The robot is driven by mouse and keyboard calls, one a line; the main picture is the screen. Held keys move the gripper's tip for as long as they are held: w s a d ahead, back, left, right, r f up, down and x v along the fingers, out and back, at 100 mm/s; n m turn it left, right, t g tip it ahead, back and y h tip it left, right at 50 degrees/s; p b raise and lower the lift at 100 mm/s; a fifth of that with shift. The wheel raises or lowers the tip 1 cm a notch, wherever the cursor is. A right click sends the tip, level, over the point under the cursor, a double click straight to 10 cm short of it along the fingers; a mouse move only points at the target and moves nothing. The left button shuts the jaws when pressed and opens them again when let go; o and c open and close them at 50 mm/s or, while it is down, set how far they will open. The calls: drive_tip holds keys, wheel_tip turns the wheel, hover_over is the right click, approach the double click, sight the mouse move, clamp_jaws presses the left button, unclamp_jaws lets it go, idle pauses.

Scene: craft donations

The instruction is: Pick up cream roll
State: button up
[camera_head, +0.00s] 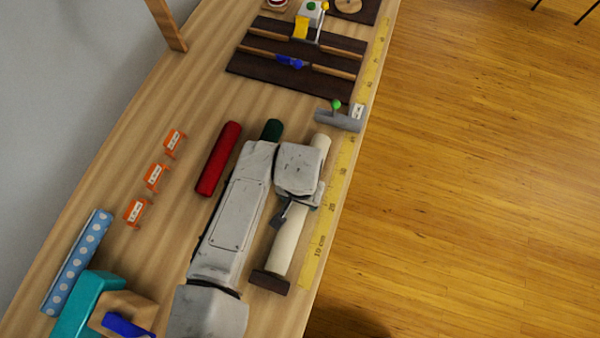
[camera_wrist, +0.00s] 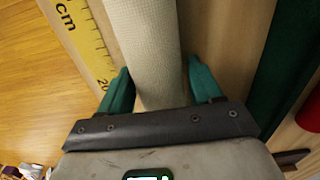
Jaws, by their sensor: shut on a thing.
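The cream roll (camera_head: 287,245) is a long pale tube near the table's right edge, alongside the yellow measuring tape. My gripper (camera_head: 286,212) is over its middle and covers part of it. In the wrist view the cream roll (camera_wrist: 143,40) runs between the teal fingers of my gripper (camera_wrist: 158,85), one finger on each side, and they are shut on it. The roll's near end is at a dark brown block (camera_head: 270,281). I cannot tell whether the roll is clear of the table.
A green roll (camera_head: 272,129), partly hidden by my arm, and a red roll (camera_head: 218,159) lie to the left. The measuring tape (camera_head: 319,241) runs along the right edge. A grey tool with a green knob (camera_head: 338,119) stands beyond. Orange holders (camera_head: 155,177) and a dotted blue roll (camera_head: 77,262) are farther left.

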wheel_tip(320, 180, up, 10)
drive_tip(key=p, duration=0.3)
drive_tip(key=shift+f, duration=0.1)
idle(0.7)
